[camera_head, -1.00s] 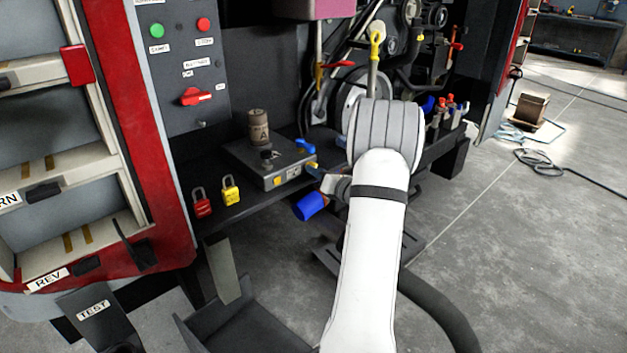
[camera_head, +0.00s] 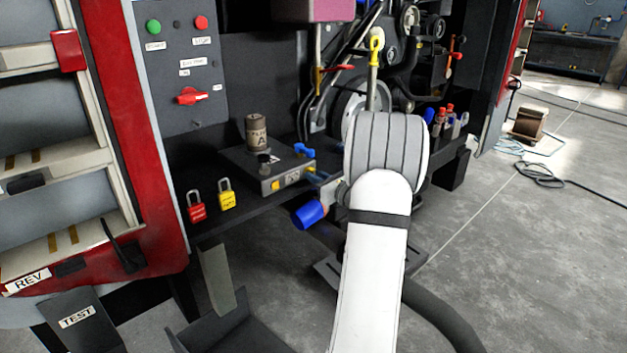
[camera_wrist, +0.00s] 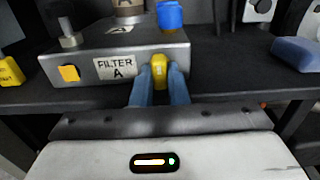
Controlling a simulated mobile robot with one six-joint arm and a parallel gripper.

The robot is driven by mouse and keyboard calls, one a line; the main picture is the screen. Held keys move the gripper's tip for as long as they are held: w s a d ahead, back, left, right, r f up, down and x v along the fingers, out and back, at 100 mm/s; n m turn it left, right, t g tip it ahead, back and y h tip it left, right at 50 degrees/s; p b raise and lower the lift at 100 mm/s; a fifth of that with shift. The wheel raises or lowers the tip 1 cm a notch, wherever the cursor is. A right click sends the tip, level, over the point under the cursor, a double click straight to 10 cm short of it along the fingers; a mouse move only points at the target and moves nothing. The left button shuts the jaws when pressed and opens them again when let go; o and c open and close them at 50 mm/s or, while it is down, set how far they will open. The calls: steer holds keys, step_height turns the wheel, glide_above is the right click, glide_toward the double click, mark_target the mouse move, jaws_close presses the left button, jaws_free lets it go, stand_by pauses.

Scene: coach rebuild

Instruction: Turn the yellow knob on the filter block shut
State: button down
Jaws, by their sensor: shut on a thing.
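The filter block (camera_head: 272,167) is a dark grey metal box on the black shelf, with a canister marked A (camera_head: 257,132) on top. In the wrist view, its front face (camera_wrist: 115,66) carries a FILTER A label and a small yellow square at left. The yellow knob (camera_wrist: 159,68) sticks out of the front face at the right end. My gripper (camera_wrist: 159,90) is shut on the yellow knob, with one blue-grey finger on each side.
A blue knob (camera_head: 304,150) stands on the block's top right. Red (camera_head: 196,208) and yellow (camera_head: 226,196) padlocks sit left of the block. A blue cylinder (camera_head: 309,215) shows beside my wrist. Several small bottles (camera_head: 448,118) stand at right. The floor at right is mostly open.

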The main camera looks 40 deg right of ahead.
steer(key=shift+d+r, duration=0.15)
steer(key=shift+r, duration=0.25)
steer(key=c, duration=1.7)
jaws_free()
steer(key=shift+f, duration=0.15)
steer(key=s+p, duration=0.1)
steer(key=s, duration=0.7)
steer(key=shift+d, duration=0.25)
steer(key=shift+w+a+p, duration=0.1)
steer(key=shift+a+p, duration=0.05)
steer(key=shift+p, duration=0.15)
